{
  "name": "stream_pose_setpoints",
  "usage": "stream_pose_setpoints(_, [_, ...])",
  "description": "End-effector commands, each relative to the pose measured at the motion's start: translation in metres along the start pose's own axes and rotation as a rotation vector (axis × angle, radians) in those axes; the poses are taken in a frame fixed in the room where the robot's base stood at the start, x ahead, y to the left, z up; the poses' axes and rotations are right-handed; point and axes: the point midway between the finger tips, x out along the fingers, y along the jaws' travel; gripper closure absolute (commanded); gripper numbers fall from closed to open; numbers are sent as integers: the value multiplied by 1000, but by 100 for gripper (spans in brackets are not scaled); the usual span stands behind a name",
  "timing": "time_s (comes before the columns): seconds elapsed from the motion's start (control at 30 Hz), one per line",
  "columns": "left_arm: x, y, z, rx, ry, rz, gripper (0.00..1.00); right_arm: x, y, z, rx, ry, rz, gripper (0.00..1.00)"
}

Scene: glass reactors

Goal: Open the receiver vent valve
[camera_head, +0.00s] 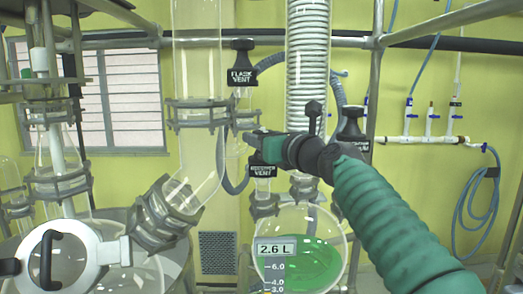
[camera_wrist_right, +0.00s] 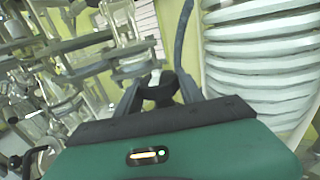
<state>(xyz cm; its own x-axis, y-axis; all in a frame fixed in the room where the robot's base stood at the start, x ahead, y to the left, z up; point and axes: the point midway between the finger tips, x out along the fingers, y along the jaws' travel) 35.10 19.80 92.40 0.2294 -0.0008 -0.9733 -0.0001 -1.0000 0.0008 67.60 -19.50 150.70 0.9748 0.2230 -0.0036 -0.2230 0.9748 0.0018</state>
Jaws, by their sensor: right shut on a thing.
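The receiver vent valve shows in the head view as a black tag (camera_head: 262,171) lettered "RECEIVER VENT", above the receiver flask (camera_head: 318,262) and partly covered by my right gripper. My right gripper (camera_head: 254,139) reaches in from the right, with its fingers just above the tag. In the right wrist view its two dark fingers are on either side of a black knob (camera_wrist_right: 160,90), the valve's handle, and shut on it. How far the handle is turned cannot be told. The flask holds green liquid and its label reads 2.6 L. My left gripper is not in view.
A flask vent valve (camera_head: 242,72) stands above and left of my gripper. Another black valve (camera_head: 352,128) is to the right, beside my arm. The coiled glass condenser (camera_head: 308,65) rises close behind. Clamped glass tubes (camera_head: 197,110) and metal rods crowd the left.

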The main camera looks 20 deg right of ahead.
Motion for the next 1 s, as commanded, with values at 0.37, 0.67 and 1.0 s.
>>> stream_pose_setpoints(0.37, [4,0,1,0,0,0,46,0,1,-2,-2,1,35,96])
stream_pose_setpoints(0.67, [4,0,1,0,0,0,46,0,1,-2,-2,1,34,47])
stream_pose_setpoints(1.0, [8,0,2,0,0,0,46,-6,1,-1,-4,-4,31,47])
